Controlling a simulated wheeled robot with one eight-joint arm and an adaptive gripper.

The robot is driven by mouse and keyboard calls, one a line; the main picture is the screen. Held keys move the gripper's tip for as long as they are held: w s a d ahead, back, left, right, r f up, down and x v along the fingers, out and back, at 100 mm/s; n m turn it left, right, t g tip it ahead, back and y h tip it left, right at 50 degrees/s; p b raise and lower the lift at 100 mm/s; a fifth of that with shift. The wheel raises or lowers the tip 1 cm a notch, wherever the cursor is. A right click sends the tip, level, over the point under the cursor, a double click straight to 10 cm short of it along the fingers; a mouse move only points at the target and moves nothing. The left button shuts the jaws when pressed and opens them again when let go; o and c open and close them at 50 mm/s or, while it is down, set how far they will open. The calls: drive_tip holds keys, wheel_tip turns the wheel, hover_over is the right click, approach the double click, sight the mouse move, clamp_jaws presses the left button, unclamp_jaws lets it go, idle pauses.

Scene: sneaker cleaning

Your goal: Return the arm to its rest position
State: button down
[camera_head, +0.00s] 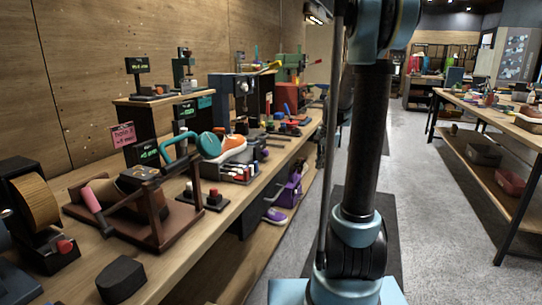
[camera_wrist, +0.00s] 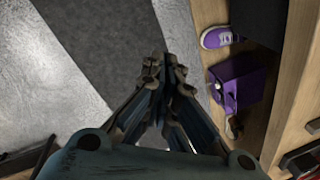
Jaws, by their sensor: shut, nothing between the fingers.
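My gripper (camera_wrist: 158,75) shows in the wrist view with its fingertips together and nothing between them. It points down over the grey floor (camera_wrist: 110,45), beside the wooden workbench. In the head view my arm rises in front of me, right of the bench, and my gripper is not visible there. The arm stands clear of the bench in that view.
The workbench (camera_head: 231,212) on the left holds machines, a wooden-framed stand and an orange-and-white sneaker (camera_head: 233,146). A purple sneaker (camera_wrist: 221,37) and a purple box (camera_wrist: 240,82) are on its lower shelf. A table (camera_head: 490,112) stands right; the aisle between is clear.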

drive_tip(key=s+f+n, duration=0.2)
drive_tip(key=s+n, duration=0.1)
drive_tip(key=s, duration=0.8)
drive_tip(key=s+a+f+n, duration=0.1)
drive_tip(key=s+n, duration=0.3)
drive_tip(key=s, duration=0.7)
drive_tip(key=s+a+f+n+h, duration=0.1)
drive_tip(key=s+f+n, duration=0.2)
drive_tip(key=s, duration=0.8)
drive_tip(key=shift+s+a+n+t, duration=0.25)
drive_tip(key=shift+s+n+t, duration=0.05)
drive_tip(key=shift+n, duration=0.3)
drive_tip(key=shift+w+f, duration=0.2)
drive_tip(key=shift+w, duration=0.25)
